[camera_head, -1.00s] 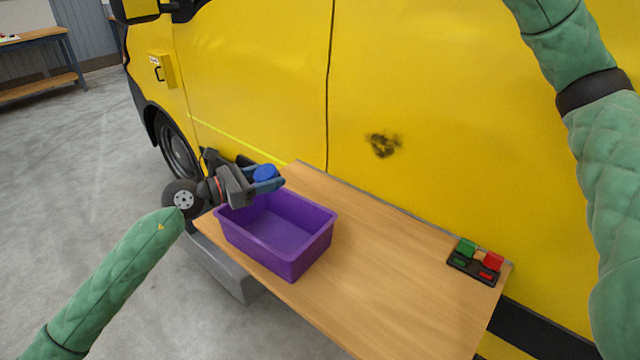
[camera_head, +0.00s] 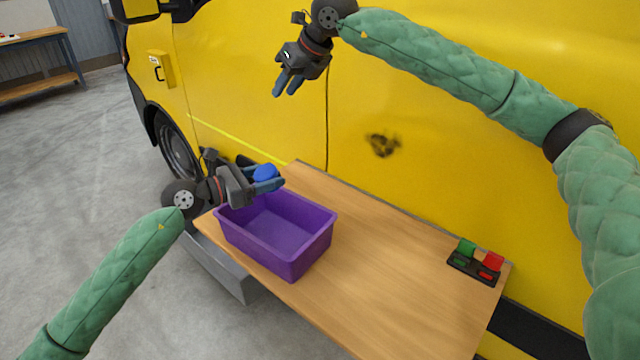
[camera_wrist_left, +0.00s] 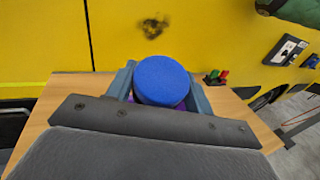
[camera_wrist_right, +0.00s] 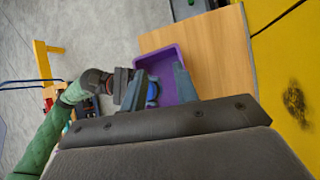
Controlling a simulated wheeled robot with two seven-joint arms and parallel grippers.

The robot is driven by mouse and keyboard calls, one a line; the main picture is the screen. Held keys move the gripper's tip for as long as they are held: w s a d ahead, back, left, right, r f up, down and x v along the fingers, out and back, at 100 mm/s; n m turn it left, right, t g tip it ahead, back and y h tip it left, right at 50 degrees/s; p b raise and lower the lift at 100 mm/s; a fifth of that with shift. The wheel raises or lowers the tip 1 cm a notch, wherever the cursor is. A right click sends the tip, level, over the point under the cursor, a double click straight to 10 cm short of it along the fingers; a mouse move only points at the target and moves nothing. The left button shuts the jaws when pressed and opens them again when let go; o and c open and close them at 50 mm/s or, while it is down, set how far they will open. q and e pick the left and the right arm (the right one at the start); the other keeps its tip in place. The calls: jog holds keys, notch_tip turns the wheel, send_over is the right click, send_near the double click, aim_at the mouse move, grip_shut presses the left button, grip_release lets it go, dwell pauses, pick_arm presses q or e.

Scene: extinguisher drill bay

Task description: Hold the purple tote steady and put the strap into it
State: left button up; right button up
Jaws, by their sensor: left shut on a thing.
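The purple tote (camera_head: 258,252) stands upright at the left end of a wooden table, and its inside looks empty. A blue round thing (camera_wrist_left: 161,80), which looks like the rolled strap, sits between the fingers of my left gripper (camera_head: 281,178). That gripper is shut on it, above the tote's far left rim; the blue thing also shows in the head view (camera_head: 265,172). Whether it touches the tote, I cannot tell. My right gripper (camera_head: 286,92) is open and empty, high above and behind the tote, fingers pointing down. Its wrist view looks down on the tote (camera_wrist_right: 168,56).
The wooden table (camera_head: 390,270) is clear to the right of the tote. A black tray (camera_head: 474,268) with green and red pieces sits at its right end. A yellow van (camera_head: 450,130) with a dark smudge (camera_head: 382,144) closes off the back.

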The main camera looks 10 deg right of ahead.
notch_tip(320, 180, down, 12)
jog(key=s+d+f+g+h, duration=0.1)
jog(key=s+d+g+h, duration=0.1)
jog(key=d, duration=0.1)
jog(key=n+g+h, duration=0.2)
jog(key=g+h, duration=0.1)
send_near(318, 220)
notch_tip(318, 220, down, 10)
jog(key=shift+s+f, duration=0.15)
jog(key=shift+f, duration=0.1)
grip_shut()
